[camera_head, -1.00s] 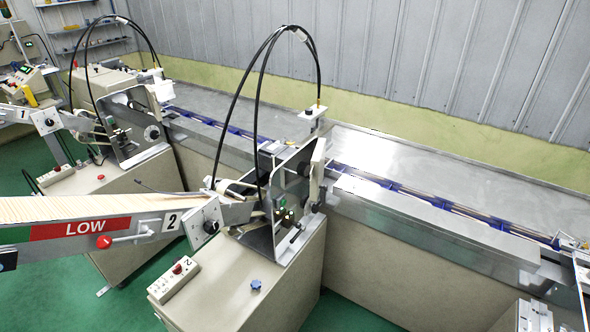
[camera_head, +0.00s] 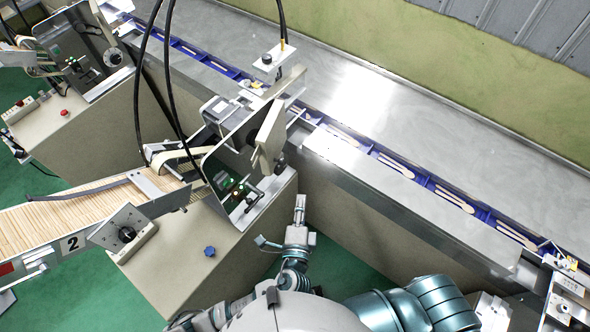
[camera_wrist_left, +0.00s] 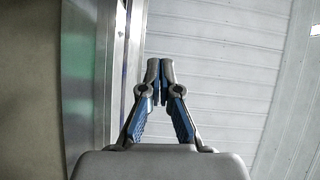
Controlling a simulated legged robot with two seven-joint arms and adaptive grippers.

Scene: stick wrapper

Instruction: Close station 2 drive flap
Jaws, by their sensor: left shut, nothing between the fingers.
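Station 2 carries a number 2 label (camera_head: 72,243) on its stick feeder. A pale plate that looks like the drive flap (camera_head: 271,135) stands out at an angle from the right side of the station's metal head (camera_head: 228,180). I cannot tell its hinge clearly. My left gripper (camera_head: 300,203) is just below and right of the head, near the cabinet's right edge, apart from the flap. In the left wrist view its two fingers (camera_wrist_left: 160,75) are together with nothing between them. The flap does not show clearly there. My right gripper is not in view.
A blue conveyor channel (camera_head: 400,172) with wooden sticks runs diagonally behind a metal ledge (camera_head: 395,205). Black cables (camera_head: 174,90) hang over station 2. A blue knob (camera_head: 210,251) sits on the cabinet top. Green floor shows between the cabinet and the conveyor base.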

